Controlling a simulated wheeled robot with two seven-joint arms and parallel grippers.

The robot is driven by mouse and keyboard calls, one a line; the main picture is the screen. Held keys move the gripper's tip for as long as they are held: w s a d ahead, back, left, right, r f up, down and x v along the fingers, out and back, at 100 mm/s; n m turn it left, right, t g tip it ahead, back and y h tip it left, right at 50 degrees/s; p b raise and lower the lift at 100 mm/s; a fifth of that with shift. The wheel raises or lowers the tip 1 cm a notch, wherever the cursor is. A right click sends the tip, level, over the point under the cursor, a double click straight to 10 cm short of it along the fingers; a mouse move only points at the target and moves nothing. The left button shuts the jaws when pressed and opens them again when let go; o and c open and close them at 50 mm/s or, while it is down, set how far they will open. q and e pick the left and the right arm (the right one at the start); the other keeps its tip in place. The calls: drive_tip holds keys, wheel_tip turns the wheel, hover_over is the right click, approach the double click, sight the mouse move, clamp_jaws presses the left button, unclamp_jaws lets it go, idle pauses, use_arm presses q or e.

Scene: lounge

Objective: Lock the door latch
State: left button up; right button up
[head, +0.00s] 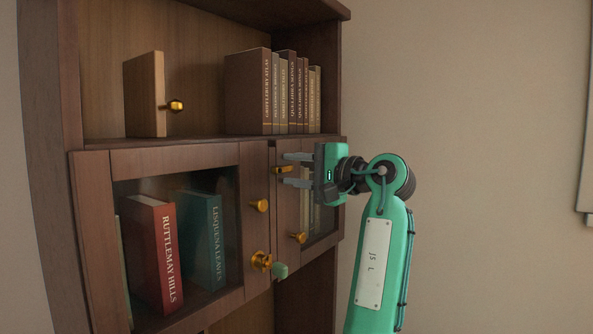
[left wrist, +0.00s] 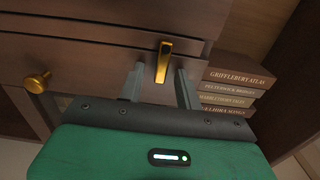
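The door latch (head: 282,169) is a small gold lever on the upper part of the right cabinet door (head: 288,205), near the seam with the left door. In the left wrist view, the latch (left wrist: 163,61) is a narrow gold bar running lengthwise between the fingertips. My left gripper (head: 297,170) is open. Its two grey fingers point at the cabinet, one above and one below the latch. In the left wrist view, a gap shows on both sides of the latch between the fingers (left wrist: 160,88). My right gripper is in neither view.
Another knob (head: 298,238) sits below my gripper. Books (head: 252,92) fill part of the shelf above.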

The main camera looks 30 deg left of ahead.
use_arm(q)
drive_tip(key=shift+d, duration=0.15)
drive_tip(key=s+d+b, duration=0.1)
drive_tip(key=d+b, duration=0.3)
drive_tip(key=d, duration=0.9)
drive_tip(key=shift+d, duration=0.3)
